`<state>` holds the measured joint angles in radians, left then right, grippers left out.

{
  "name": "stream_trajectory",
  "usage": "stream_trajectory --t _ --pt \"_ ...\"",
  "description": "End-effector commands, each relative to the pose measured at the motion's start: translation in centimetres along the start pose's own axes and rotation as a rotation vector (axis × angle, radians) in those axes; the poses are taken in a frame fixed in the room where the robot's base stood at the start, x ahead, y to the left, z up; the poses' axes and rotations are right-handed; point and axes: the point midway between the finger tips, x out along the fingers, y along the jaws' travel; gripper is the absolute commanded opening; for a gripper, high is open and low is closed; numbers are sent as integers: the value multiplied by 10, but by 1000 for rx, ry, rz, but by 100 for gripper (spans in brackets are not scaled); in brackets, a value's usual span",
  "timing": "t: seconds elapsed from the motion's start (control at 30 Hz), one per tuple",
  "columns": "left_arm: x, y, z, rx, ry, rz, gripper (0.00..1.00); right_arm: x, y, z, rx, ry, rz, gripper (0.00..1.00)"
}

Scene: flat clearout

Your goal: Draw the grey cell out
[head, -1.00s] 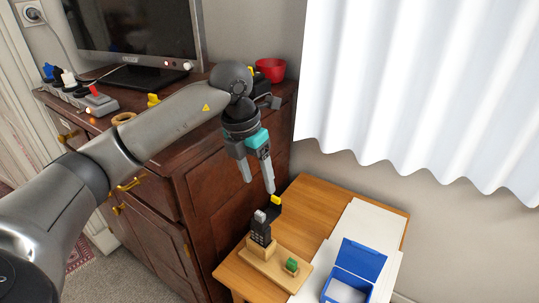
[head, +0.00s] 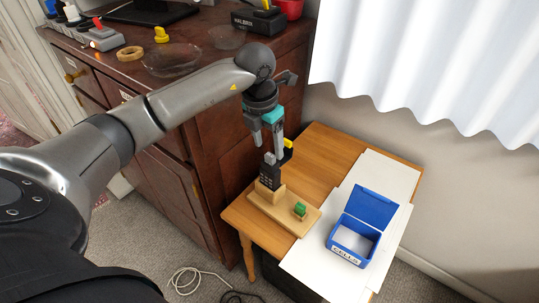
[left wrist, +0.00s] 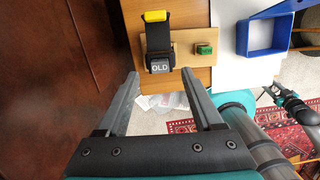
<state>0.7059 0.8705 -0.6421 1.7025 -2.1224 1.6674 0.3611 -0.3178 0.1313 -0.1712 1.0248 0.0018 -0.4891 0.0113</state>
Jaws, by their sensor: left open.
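The grey cell (left wrist: 160,66), marked OLD, sits in the top of an upright black handset with a keypad (head: 268,183). The handset stands in a wooden block on a wooden base (head: 296,225); a yellow-ended black piece (head: 288,143) rises beside the cell. My left gripper (head: 268,146) is open, pointing down just above the cell; in the left wrist view its fingers lie to either side of the cell, apart from it as far as I can tell. A green block (head: 299,209) sits on the base. At the right edge of the left wrist view, what seems my right gripper is small and unclear.
An open blue box (head: 347,259) labelled CELLS stands on white sheets (head: 312,265) on the small table (head: 318,150). A dark wooden cabinet (head: 215,150) rises close on the left, with a glass dish (head: 171,60) on top. A white curtain hangs behind.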

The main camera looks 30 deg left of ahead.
Motion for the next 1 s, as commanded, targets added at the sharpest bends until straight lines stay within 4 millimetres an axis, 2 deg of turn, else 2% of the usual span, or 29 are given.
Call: stream_trajectory --t 0.1,0.3,0.73,1.0 --pt "16 0 -1 0 1 0 68 -2 -4 -9 1 3 -5 50" --pt "31 0 0 1 0 0 68 -7 -9 -18 3 3 -11 50" --pt "36 0 0 0 0 0 68 -9 -10 -22 3 2 -12 50" --pt "36 0 0 0 -1 0 37 -9 -10 -22 3 3 -12 50"
